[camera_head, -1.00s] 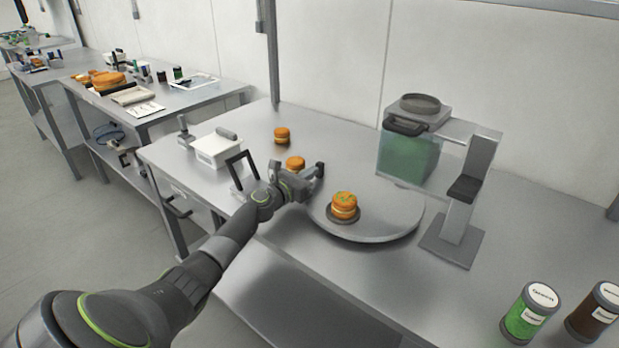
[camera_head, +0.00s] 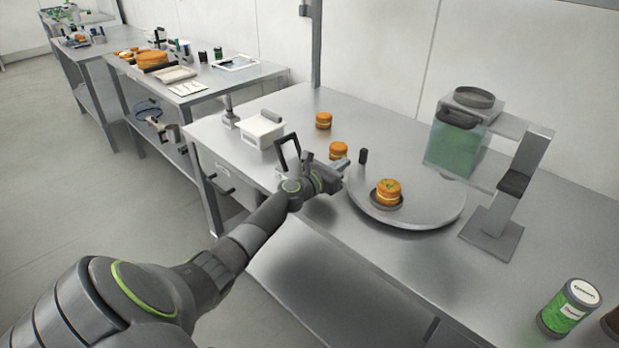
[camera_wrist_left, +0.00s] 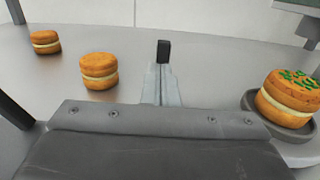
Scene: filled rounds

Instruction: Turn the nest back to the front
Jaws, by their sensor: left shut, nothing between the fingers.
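A round grey turntable (camera_head: 435,208) lies on the metal bench. Its nest, a dark shallow dish (camera_head: 374,204), is at the left front part of the disc. A filled orange round with green bits (camera_head: 388,190) sits in it, and both show at the right of the left wrist view. A short black upright peg (camera_head: 362,157) stands at the disc's far left edge. My left gripper (camera_head: 344,166) is shut and empty just left of the peg. In the left wrist view the peg (camera_wrist_left: 163,50) shows straight beyond the closed fingers (camera_wrist_left: 160,84); I cannot tell whether they touch. My right gripper is out of view.
Two plain filled rounds (camera_head: 338,151) (camera_head: 323,120) stand behind my gripper. A dispenser with a green tank (camera_head: 455,147) stands behind the disc. A green jar (camera_head: 568,308) is front right.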

